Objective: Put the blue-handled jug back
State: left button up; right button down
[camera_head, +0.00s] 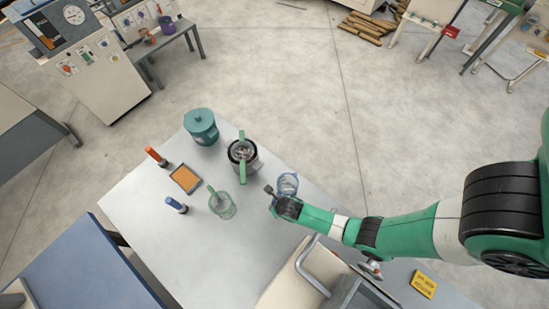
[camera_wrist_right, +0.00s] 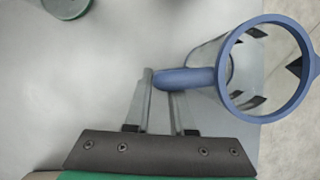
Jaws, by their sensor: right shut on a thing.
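The blue-handled jug (camera_head: 288,184) is a clear jug with a blue rim, near the right edge of the white table (camera_head: 150,215). My right gripper (camera_head: 273,194) is at its left side. In the right wrist view the fingers (camera_wrist_right: 160,82) are shut on the jug's blue handle (camera_wrist_right: 190,78), and its open rim faces the camera. I cannot tell whether its base touches the table. My left gripper is not in view.
A green-handled clear jug (camera_head: 222,206) stands left of my right gripper. Behind are a dark pot with a green handle (camera_head: 243,155) and a teal lidded pot (camera_head: 201,127). The front-left tabletop is clear.

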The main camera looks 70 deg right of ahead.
jog(key=shift+w+r, duration=0.1)
jog(key=c, duration=0.8)
grip_release()
jog(key=shift+o, duration=0.2)
jog(key=p+v, duration=0.9)
jog(key=v, duration=0.3)
